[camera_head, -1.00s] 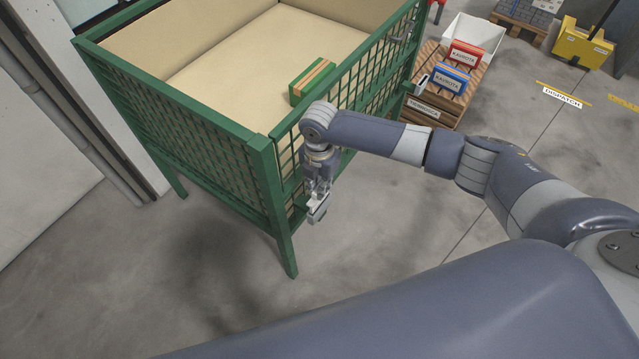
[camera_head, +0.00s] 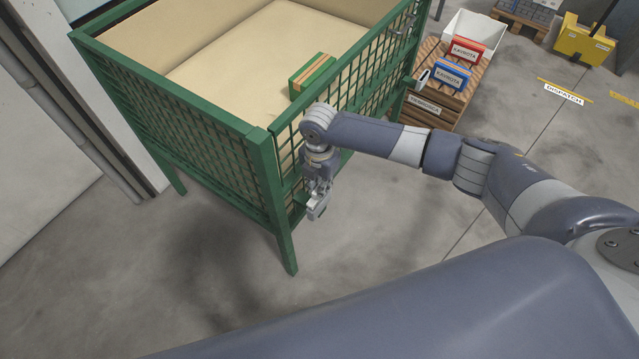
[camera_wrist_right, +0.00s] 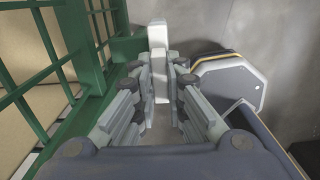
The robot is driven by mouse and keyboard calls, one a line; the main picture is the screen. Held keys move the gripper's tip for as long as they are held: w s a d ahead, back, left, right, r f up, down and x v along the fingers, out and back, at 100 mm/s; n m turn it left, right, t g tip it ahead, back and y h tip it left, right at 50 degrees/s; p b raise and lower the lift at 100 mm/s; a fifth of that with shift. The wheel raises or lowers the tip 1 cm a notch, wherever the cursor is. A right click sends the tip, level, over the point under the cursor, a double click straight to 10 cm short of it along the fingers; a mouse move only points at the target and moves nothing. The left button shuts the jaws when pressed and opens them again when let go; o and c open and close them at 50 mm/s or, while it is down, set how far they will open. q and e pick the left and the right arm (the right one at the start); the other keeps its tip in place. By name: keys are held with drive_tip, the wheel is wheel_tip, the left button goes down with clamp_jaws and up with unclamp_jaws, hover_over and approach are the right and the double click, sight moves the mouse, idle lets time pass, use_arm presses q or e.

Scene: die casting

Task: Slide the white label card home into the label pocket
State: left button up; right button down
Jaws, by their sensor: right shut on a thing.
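My right gripper (camera_head: 315,207) hangs beside the front right side of the green mesh cage (camera_head: 262,165). In the right wrist view my right gripper (camera_wrist_right: 160,80) is shut on a narrow white piece, the label card (camera_wrist_right: 158,38), which stands upright between the fingertips and reaches past them. A green bracket (camera_wrist_right: 127,47) on the cage lies just left of the card. It may be the label pocket. I cannot tell whether card and bracket touch. In the head view the card is too small to make out clearly. My left gripper is not in view.
A green and tan box (camera_head: 312,76) lies inside the cage. Right of the cage, a wooden crate (camera_head: 432,105) carries a blue box (camera_head: 452,75) and a red box (camera_head: 467,50). A white bin (camera_head: 487,30) stands behind. The grey floor (camera_head: 370,240) in front is clear.

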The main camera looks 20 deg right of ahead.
drive_tip(key=shift+f+b, duration=0.7)
drive_tip(key=shift+f, duration=0.5)
drive_tip(key=c, duration=1.6)
unclamp_jaws()
drive_tip(key=shift+o, duration=0.2)
wheel_tip(320, 180, up, 12)
